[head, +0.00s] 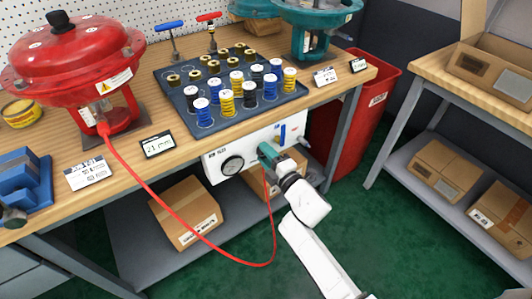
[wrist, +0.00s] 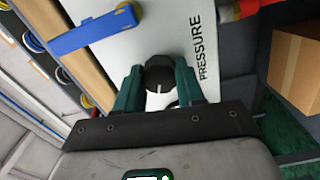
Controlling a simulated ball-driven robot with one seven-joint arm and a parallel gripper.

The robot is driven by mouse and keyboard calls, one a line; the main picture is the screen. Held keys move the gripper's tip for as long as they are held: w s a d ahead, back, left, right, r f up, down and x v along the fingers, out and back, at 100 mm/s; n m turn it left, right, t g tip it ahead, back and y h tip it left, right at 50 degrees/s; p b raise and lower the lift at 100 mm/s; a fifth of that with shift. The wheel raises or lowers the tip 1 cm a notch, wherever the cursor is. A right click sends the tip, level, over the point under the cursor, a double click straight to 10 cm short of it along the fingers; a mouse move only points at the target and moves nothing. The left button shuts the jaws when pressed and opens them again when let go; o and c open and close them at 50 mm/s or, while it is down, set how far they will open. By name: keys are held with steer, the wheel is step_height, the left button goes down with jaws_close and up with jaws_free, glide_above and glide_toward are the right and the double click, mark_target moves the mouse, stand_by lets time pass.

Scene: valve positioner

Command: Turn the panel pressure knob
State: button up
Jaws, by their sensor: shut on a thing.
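The pressure knob (wrist: 159,76) is a dark round knob with a white mark, on the white panel (wrist: 205,30) beside the word PRESSURE in the wrist view. My gripper (wrist: 158,88) is shut on it, with one teal finger on each side. In the head view, my gripper (head: 268,153) is at the front of the white panel (head: 212,172), which hangs under the bench edge. The knob is hidden there behind the fingers. A round gauge (head: 232,165) is on the panel to the left of my gripper.
A blue lever (head: 282,134) is on the panel, close to my gripper; it also shows in the wrist view (wrist: 95,28). A red hose (head: 180,210) loops below the panel from the red actuator (head: 75,60). Cardboard boxes (head: 185,212) sit on the lower shelf.

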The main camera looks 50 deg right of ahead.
steer(key=shift+f+m+p, duration=0.1)
steer(key=shift+m+p, duration=1.25)
steer(key=shift+m, duration=2.35)
steer(key=o, duration=1)
steer(key=shift+o, duration=0.2)
steer(key=v, duration=1.1)
steer(key=shift+w, duration=0.1)
